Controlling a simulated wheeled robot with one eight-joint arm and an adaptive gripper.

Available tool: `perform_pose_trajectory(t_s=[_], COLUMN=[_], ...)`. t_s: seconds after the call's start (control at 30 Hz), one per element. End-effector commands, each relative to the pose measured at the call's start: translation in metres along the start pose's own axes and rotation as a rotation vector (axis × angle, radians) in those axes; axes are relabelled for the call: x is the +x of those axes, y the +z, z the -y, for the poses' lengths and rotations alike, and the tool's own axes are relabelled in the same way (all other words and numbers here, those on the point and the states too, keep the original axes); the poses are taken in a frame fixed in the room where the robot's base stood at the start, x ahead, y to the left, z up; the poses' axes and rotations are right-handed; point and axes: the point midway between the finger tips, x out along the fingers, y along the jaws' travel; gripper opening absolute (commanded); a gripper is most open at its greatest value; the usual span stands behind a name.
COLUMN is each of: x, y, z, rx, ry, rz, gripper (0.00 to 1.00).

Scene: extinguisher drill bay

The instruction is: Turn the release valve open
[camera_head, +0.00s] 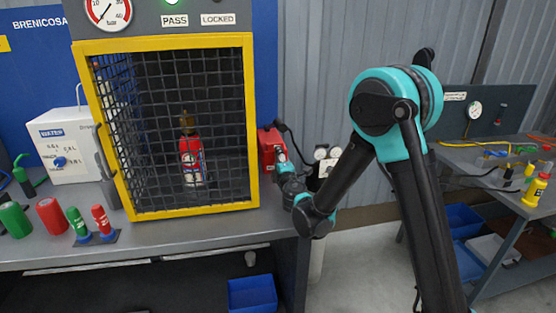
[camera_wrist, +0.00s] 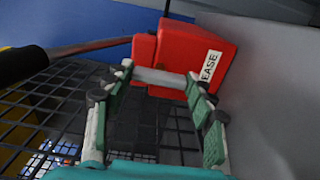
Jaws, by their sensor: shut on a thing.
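The release valve is a red box (camera_head: 267,148) on the right side of the yellow-framed cage. In the wrist view the red box (camera_wrist: 205,50) carries a white label ending in "EASE". The exact contact is hard to see. In the head view my gripper (camera_head: 282,163) is small and partly hides the box.
The mesh cage (camera_head: 250,120) stands left of my gripper, with a red extinguisher (camera_head: 192,158) inside. A gauge panel sits above it. Colored cylinders (camera_head: 52,217) stand on the grey bench at left. A second bench (camera_head: 505,200) is at right, with open floor between.

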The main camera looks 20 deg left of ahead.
Motion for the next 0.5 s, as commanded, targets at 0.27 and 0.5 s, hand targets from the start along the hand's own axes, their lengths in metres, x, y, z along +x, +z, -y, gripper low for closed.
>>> perform_pose_trajectory(t_s=[0.27, 0.5], x=[-0.0011, -0.0012], y=[-0.0006, -0.0006], z=[0.0004, 0.0005], rx=[-0.033, -0.034], ry=[0.0, 0.0], rz=[-0.001, -0.002], gripper=[0.26, 0.26])
